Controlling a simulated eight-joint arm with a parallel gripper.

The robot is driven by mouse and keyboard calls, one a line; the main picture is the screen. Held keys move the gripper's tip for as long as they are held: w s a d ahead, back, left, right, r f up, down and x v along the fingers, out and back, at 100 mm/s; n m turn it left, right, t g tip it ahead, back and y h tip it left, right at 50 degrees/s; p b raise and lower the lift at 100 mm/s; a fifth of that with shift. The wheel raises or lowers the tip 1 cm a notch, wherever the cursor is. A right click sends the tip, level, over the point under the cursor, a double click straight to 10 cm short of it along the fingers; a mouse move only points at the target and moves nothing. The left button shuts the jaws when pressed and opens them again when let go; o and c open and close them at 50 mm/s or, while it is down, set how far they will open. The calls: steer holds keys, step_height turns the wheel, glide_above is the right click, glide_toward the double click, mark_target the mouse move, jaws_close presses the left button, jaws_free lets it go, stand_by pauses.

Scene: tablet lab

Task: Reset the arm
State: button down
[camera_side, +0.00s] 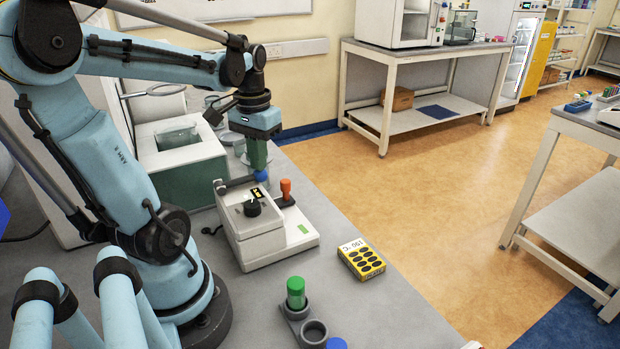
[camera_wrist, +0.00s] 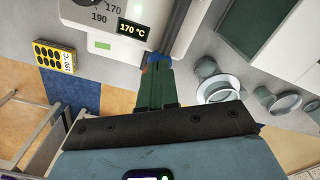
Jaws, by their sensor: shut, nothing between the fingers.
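My arm reaches over the bench, and my gripper (camera_side: 260,172) points down just behind the white instrument (camera_side: 280,240). Its green fingers are together with nothing held between them. A blue spot shows at their tips, and I cannot tell whether it belongs to the fingers or lies behind them. In the wrist view the closed fingers (camera_wrist: 155,68) end beside the instrument's edge. The instrument has a black knob (camera_side: 252,207), and an orange-red handle (camera_side: 286,189) stands at its back right. In the wrist view its display (camera_wrist: 133,28) reads 170 °C.
A yellow box (camera_side: 361,260) with dark ovals lies right of the instrument. A green-topped vial (camera_side: 296,291) stands in a grey holder at the front. A glass-walled bath (camera_side: 180,150) is at the back left. Bare bench lies between the box and the vial.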

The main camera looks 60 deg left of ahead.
steer(key=shift+r, duration=0.1)
stand_by(0.7)
steer(key=shift+r, duration=0.7)
steer(key=shift+s+r, duration=0.1)
steer(key=shift+r, duration=0.05)
steer(key=shift+s+r, duration=0.1)
steer(key=shift+r, duration=0.5)
steer(key=shift+r, duration=0.15)
steer(key=shift+r, duration=0.15)
steer(key=shift+r, duration=0.1)
steer(key=shift+r, duration=2.4)
